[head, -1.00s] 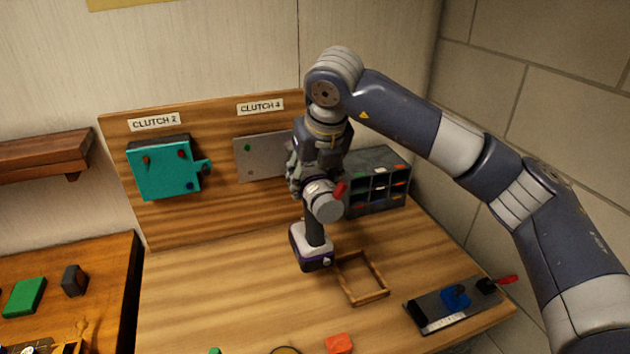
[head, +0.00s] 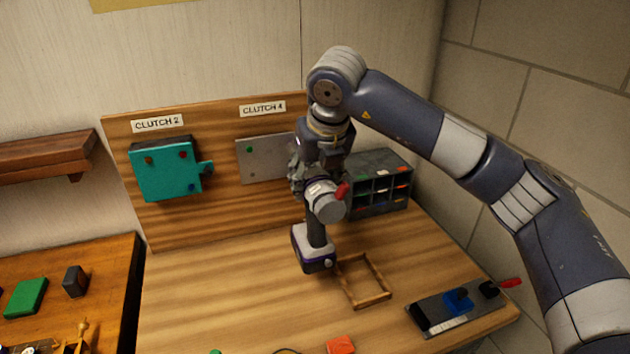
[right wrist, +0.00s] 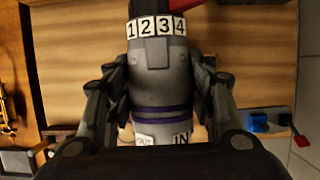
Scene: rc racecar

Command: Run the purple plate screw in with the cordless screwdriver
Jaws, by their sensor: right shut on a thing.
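My right gripper (head: 312,172) is shut around the body of the cordless screwdriver (head: 316,238), held upright before the board with its white and purple base low, over the bench. In the right wrist view the fingers (right wrist: 160,95) flank the grey screwdriver body (right wrist: 160,82), with a 1-2-3-4 ring and a partly covered OUT/IN label. A grey plate (head: 262,165) under CLUTCH 4 has a green screw (head: 251,150); its right side is hidden behind my gripper. I cannot make out a purple screw there. My left gripper is out of view.
A teal plate (head: 165,172) with several screws hangs under CLUTCH 2. A grey compartment rack (head: 382,208) stands behind the gripper on the right. A wooden frame (head: 366,302), a red block (head: 340,344) and a dark fixture (head: 432,313) lie on the bench. The bench's left front is largely clear.

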